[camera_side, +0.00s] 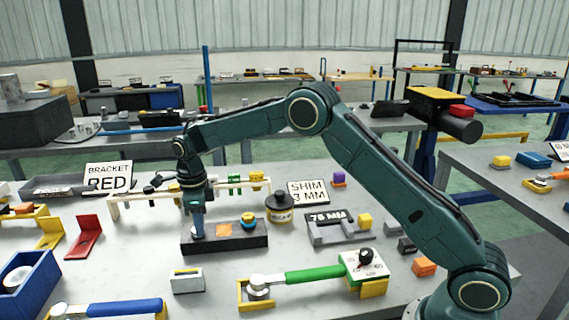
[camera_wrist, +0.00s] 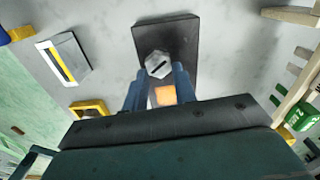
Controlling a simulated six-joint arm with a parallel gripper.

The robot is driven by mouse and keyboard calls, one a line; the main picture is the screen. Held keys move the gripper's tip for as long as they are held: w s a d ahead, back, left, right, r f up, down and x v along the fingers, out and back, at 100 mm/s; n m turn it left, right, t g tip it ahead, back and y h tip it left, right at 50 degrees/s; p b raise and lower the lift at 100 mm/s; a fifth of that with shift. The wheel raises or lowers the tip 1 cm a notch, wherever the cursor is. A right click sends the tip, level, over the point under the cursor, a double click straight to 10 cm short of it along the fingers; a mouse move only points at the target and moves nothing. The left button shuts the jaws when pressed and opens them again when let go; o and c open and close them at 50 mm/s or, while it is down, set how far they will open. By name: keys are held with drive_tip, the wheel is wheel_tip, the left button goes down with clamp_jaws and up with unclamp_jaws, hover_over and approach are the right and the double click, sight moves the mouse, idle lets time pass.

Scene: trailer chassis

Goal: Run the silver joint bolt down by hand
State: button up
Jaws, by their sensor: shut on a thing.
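The silver joint bolt (camera_wrist: 158,63) shows in the wrist view as a hex head with a dark slot, at the dark block (camera_wrist: 168,32). My gripper (camera_wrist: 159,73) has its two blue fingers at either side of the head and is shut on it. In the side view my gripper (camera_side: 197,228) points straight down at the left end of the dark block (camera_side: 238,241). The bolt's silver edge shows low at the fingertips. The shank is hidden, so I cannot tell how deep it sits.
An orange square (camera_side: 224,230) and a blue-and-yellow round part (camera_side: 248,220) are on the block right of my gripper. A dark-lidded pot (camera_side: 279,208) stands to the right. A rack (camera_side: 150,196) with green parts stands behind. A green-handled wrench (camera_side: 310,275) lies in front.

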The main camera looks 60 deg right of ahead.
drive_tip(key=shift+w+r+m, duration=0.1)
drive_tip(key=shift+r+m, duration=0.2)
drive_tip(key=shift+m, duration=0.2)
drive_tip(key=o, duration=0.8)
drive_tip(key=shift+o, duration=1)
drive_tip(key=shift+f, duration=0.15)
wheel_tip(320, 180, up, 14)
